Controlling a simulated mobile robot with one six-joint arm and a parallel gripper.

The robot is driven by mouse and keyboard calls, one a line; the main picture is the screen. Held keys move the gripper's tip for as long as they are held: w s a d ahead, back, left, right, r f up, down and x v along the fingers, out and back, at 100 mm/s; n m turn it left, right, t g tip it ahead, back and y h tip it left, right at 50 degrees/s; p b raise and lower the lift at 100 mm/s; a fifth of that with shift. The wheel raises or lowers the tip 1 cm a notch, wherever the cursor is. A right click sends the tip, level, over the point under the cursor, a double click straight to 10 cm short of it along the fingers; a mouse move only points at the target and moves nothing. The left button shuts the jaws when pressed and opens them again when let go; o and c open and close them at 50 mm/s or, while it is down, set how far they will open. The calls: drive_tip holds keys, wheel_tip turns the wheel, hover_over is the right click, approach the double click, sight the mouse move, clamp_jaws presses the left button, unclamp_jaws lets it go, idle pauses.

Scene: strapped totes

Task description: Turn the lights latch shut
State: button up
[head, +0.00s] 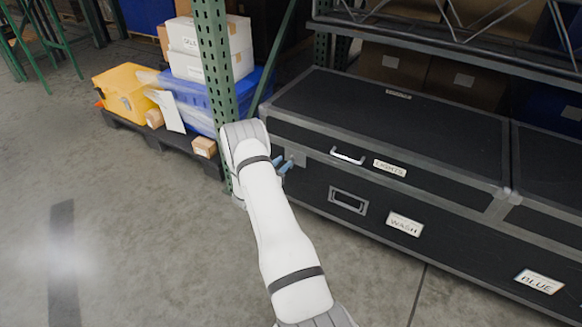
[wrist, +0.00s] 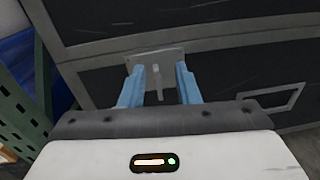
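The lights case (head: 385,125) is a long black flight case with grey edging, a LIGHTS label (head: 390,168) and a pale handle (head: 347,156). Its latch (head: 297,154) is a grey metal plate at the left of the front, partly hidden by my gripper (head: 281,165). In the wrist view the latch plate (wrist: 155,56) sits across the seam between lid and body, with a narrow tab (wrist: 157,82) hanging down. My gripper (wrist: 158,88) is open, its two blue fingers apart on either side of the tab. I cannot tell whether they touch it.
A green rack post (head: 212,60) stands just left of the case and my arm. A recessed handle (head: 348,200) and a WASH label (head: 404,223) are lower on the front. A pallet (head: 160,136) with blue and yellow bins is at the left. The floor (head: 130,230) in front is clear.

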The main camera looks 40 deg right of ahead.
sight(292, 159)
drive_tip(key=shift+n+t, duration=0.5)
drive_tip(key=shift+n, duration=0.1)
drive_tip(key=w+d+f, duration=0.1)
drive_tip(key=d, duration=0.1)
drive_tip(key=w+d+f+b, duration=0.1)
drive_tip(key=d, duration=0.1)
drive_tip(key=w+d+f+b, duration=0.1)
drive_tip(key=d, duration=0.2)
drive_tip(key=shift+w+f, duration=0.25)
drive_tip(key=shift+f, duration=0.1)
clamp_jaws()
drive_tip(key=shift+d, duration=0.15)
drive_tip(key=shift+b, duration=0.3)
